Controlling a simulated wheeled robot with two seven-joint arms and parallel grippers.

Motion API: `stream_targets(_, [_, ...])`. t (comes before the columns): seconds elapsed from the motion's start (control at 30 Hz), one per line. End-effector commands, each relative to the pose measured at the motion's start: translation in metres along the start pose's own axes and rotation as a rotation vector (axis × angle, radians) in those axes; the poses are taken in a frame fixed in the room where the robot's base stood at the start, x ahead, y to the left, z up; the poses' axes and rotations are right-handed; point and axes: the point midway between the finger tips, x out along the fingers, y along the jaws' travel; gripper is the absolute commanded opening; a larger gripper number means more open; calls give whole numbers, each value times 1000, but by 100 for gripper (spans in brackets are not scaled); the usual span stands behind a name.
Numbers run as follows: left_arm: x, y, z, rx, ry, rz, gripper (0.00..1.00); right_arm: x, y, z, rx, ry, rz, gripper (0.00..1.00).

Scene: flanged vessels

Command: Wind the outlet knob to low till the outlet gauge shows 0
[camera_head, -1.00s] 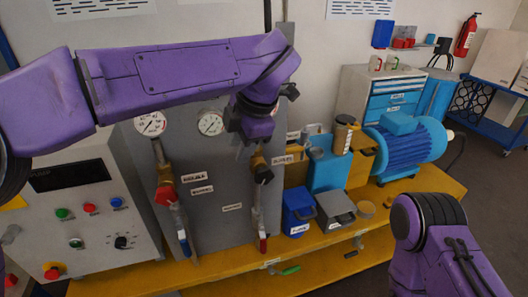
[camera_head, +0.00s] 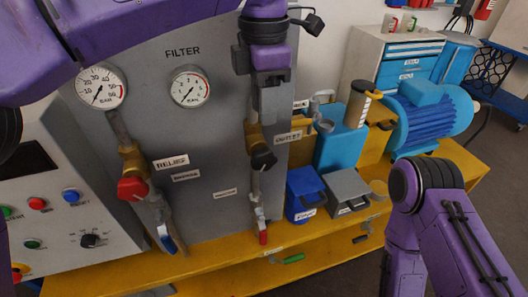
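The outlet knob (camera_head: 263,159) is black and sits on a brass valve on the right-hand pipe of the grey panel. A partly readable label (camera_head: 288,137) is beside it. My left gripper (camera_head: 269,117) points down just above the knob, in front of the pipe. Its fingers overlap in this view, so I cannot tell whether they are open. Two white round gauges show: a BAR gauge (camera_head: 101,88) above the red relief knob (camera_head: 132,187), and a smaller gauge (camera_head: 190,88) under the FILTER sign. Neither carries a readable outlet name. My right gripper is out of view.
A control box (camera_head: 75,225) with buttons stands at left. Levers hang below both valves. On the yellow bench (camera_head: 225,268) are a blue box (camera_head: 303,193), a grey box (camera_head: 347,190) and a blue motor (camera_head: 430,115). My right forearm fills the lower right.

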Motion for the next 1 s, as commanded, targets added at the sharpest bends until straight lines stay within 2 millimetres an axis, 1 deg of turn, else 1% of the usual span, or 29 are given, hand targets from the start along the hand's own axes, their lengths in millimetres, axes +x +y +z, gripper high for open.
stream_targets(0.03, [9,0,0,0,0,1,35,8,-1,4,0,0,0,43])
stream_targets(0.17, [17,0,-1,-2,2,-1,35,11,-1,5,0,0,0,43])
stream_targets(0.23, [28,0,-1,-1,4,-1,35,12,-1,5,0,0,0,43])
stream_targets(0.5, [86,0,-1,-1,3,-1,35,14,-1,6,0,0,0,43])
stream_targets(0.6, [101,0,-1,0,2,1,35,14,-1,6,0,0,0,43])
stream_targets(0.7, [110,0,0,0,1,0,35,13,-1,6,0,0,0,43])
stream_targets(0.77, [113,0,0,-1,1,0,35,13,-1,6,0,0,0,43])
stream_targets(0.97, [114,0,0,-1,0,1,35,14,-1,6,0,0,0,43])
stream_targets(1.0, [114,0,0,-1,0,1,32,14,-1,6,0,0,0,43])
